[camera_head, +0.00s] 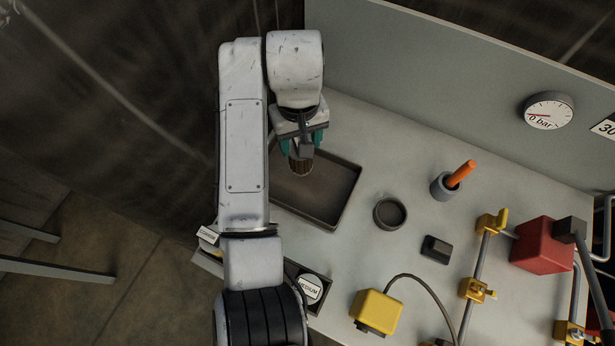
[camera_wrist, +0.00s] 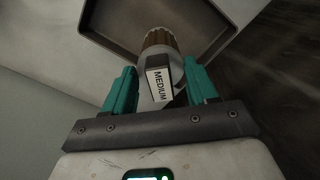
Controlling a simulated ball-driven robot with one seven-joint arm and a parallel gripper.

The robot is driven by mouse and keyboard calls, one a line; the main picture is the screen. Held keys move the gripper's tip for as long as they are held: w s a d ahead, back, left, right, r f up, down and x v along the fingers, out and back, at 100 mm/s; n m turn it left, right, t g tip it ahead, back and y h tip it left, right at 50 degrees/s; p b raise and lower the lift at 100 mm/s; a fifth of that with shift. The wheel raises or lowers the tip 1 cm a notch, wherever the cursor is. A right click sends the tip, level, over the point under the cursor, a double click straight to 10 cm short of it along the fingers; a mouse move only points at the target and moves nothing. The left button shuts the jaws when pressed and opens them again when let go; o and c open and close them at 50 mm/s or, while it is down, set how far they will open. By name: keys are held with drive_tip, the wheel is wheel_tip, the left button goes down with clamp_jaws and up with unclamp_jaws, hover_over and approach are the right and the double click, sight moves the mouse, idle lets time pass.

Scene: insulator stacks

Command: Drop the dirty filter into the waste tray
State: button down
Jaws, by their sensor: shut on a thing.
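The waste tray (camera_head: 340,205) is a dark, shallow rectangular tray on the left part of the bench. The dirty filter (camera_head: 301,166) is a brown, ribbed cylinder held below my gripper (camera_head: 303,143), over the tray's far left part. In the wrist view my gripper (camera_wrist: 160,92) has its teal fingers on both sides of the filter's grey body. The filter (camera_wrist: 159,37) shows its brown ribbed end toward the tray (camera_wrist: 108,25), and a label on it reads MEDIUM. It appears to be above the tray floor; the exact height is hard to tell.
An empty dark ring (camera_head: 390,213) stands right of the tray. A grey panel with a gauge (camera_head: 548,111) stands behind.

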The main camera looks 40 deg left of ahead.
drive_tip(key=shift+f, duration=0.35)
drive_tip(key=shift+c, duration=1.2)
unclamp_jaws()
wheel_tip(320, 180, up, 11)
drive_tip(key=p, duration=0.3)
drive_tip(key=shift+f, duration=0.1)
